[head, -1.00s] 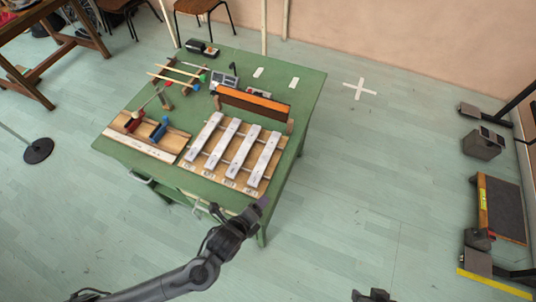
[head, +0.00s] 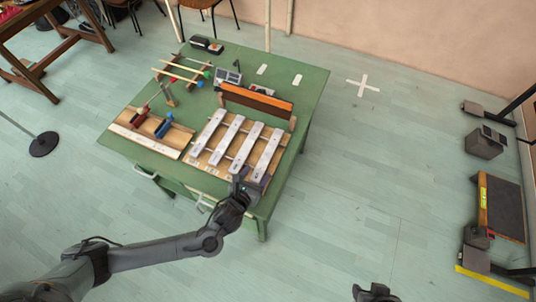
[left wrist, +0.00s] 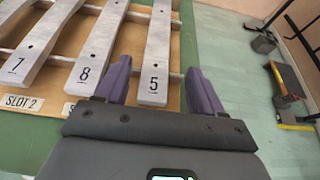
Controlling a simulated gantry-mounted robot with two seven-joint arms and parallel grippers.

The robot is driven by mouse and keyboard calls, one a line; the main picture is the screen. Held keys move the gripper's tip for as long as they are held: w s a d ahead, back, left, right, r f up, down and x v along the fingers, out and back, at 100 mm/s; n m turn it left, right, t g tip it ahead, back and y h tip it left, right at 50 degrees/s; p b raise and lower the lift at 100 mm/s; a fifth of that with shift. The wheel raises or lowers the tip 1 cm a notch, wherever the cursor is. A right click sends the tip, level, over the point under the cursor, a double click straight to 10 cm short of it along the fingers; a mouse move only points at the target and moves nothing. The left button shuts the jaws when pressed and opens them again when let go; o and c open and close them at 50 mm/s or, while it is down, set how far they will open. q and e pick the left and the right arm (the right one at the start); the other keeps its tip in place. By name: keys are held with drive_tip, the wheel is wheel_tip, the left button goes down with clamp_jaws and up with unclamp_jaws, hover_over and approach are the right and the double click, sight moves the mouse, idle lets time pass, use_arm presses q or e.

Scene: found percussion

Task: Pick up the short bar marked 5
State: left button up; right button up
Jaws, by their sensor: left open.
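The short bar marked 5 (left wrist: 156,58) is a pale grey bar with a hole near its end, lying on a wooden frame. In the head view it is the rightmost bar (head: 268,154) in the row. My left gripper (head: 246,179) is at the near end of that bar. In the left wrist view its purple fingers (left wrist: 160,66) are open, one on each side of the bar, with nothing held. Whether they touch it I cannot tell. A dark part of my right arm (head: 374,293) shows at the bottom edge of the head view.
Bars marked 8 (left wrist: 97,50) and 7 (left wrist: 40,45) lie to the left, close by. An orange-topped rail (head: 256,99) stands behind the row. A wooden tray with red and blue items (head: 142,141) is at left on the green table (head: 310,85).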

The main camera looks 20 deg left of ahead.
sight(264, 161)
use_arm(q)
drive_tip(key=shift+b+x, duration=0.75)
drive_tip(key=shift+x, duration=2)
drive_tip(key=shift+a, duration=0.15)
drive_tip(key=c, duration=1.1)
drive_tip(key=shift+c, duration=0.5)
